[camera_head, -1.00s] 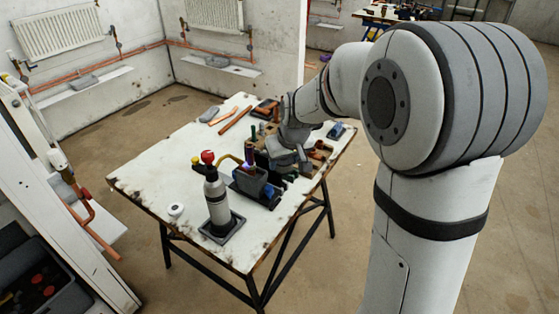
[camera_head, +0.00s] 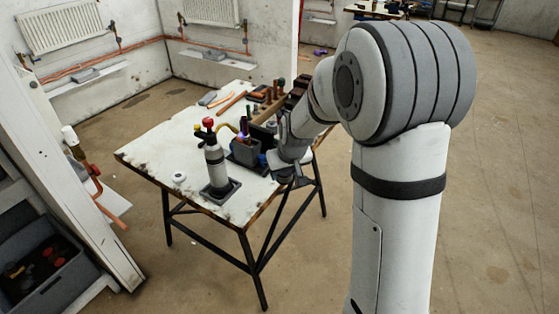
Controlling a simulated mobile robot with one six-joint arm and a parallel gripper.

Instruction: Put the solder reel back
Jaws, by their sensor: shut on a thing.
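My gripper (camera_head: 291,176) is at the near right edge of the white worktable (camera_head: 160,148), just right of the dark tool caddy, pointing down. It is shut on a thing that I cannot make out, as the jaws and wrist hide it. I cannot pick out the solder reel for certain. A small white roll with a dark centre (camera_head: 178,177) lies on the left part of the table, apart from my gripper; I cannot tell what it is.
A grey bottle with a red top (camera_head: 214,165) stands in a dark tray near the front edge. The dark caddy (camera_head: 246,152) holds upright tools. A wooden rack (camera_head: 270,108) and orange pipe lengths (camera_head: 231,102) lie behind. The table's left part is mostly clear.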

